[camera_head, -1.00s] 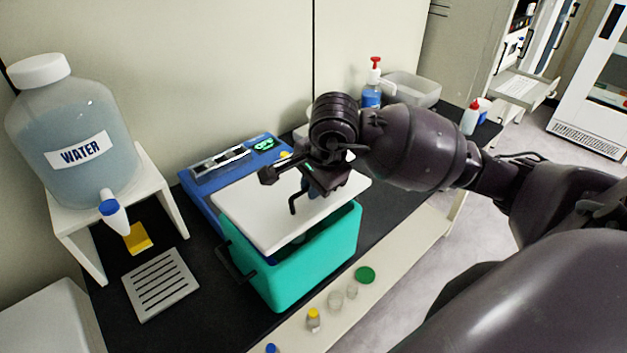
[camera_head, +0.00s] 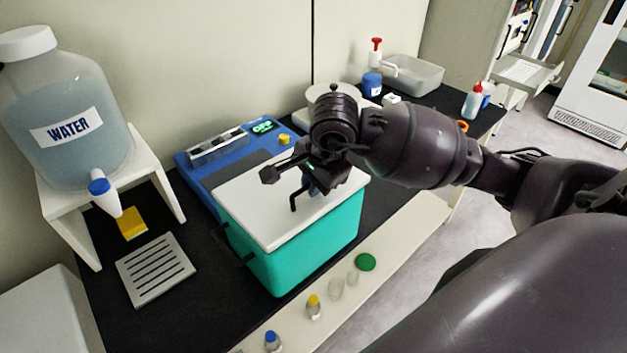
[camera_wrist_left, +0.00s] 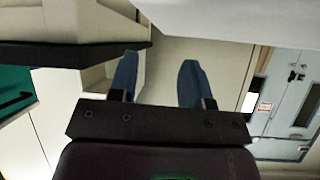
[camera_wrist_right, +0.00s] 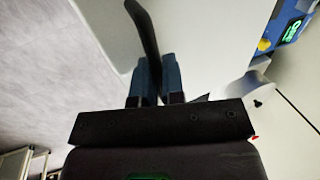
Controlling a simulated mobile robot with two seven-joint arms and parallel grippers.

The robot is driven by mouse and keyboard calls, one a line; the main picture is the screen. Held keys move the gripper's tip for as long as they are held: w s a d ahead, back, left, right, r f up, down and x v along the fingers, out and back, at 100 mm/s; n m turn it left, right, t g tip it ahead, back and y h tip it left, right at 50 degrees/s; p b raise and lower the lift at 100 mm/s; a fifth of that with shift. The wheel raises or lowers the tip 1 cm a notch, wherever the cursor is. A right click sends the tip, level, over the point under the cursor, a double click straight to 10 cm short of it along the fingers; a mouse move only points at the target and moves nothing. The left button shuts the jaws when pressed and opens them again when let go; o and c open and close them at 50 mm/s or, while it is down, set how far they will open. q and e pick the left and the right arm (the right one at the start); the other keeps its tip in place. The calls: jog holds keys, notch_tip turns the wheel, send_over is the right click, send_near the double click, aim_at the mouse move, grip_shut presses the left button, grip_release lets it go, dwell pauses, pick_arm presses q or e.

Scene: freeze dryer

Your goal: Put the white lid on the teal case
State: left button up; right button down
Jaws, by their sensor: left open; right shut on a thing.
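The teal case (camera_head: 312,246) stands on the black bench top with a black side handle at its left. The white lid (camera_head: 262,212) lies over the top of the case, roughly flush with its rim; the far side is hidden by my right arm. My right gripper (camera_head: 309,188) is above the lid, shut on its black handle, which also shows between the blue fingers in the right wrist view (camera_wrist_right: 145,35). My left gripper (camera_wrist_left: 158,80) is open and empty; it shows only in the left wrist view, with part of the teal case (camera_wrist_left: 14,85) at the left.
A blue device (camera_head: 205,165) with a green display is behind the case. A water jug (camera_head: 70,125) on a white stand (camera_head: 150,165) and a slotted grey plate (camera_head: 155,270) are at the left. Small vials and a green cap (camera_head: 366,262) lie along the front ledge.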

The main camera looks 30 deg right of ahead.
pick_arm(q)
jog(key=shift+w, duration=0.15)
pick_arm(e)
jog(key=shift+w+r, duration=0.25)
jog(key=shift+r, duration=0.1)
dwell(0.5)
pick_arm(q)
jog(key=shift+s+f, duration=0.3)
jog(key=shift+f, duration=0.05)
pick_arm(e)
jog(key=shift+f, duration=0.15)
pick_arm(q)
jog(key=shift+w+f+b, duration=0.2)
jog(key=shift+f+b, duration=0.05)
jog(key=shift+b, duration=0.3)
pick_arm(e)
jog(key=shift+f, duration=0.4)
pick_arm(q)
jog(key=shift+s+f, duration=0.35)
jog(key=shift+f, duration=0.15)
pick_arm(e)
jog(key=shift+f, duration=0.3)
pick_arm(q)
jog(key=shift+w+f+b, duration=0.1)
jog(key=shift+f+b, duration=0.1)
jog(key=shift+b, duration=0.25)
pick_arm(e)
jog(key=shift+f, duration=0.25)
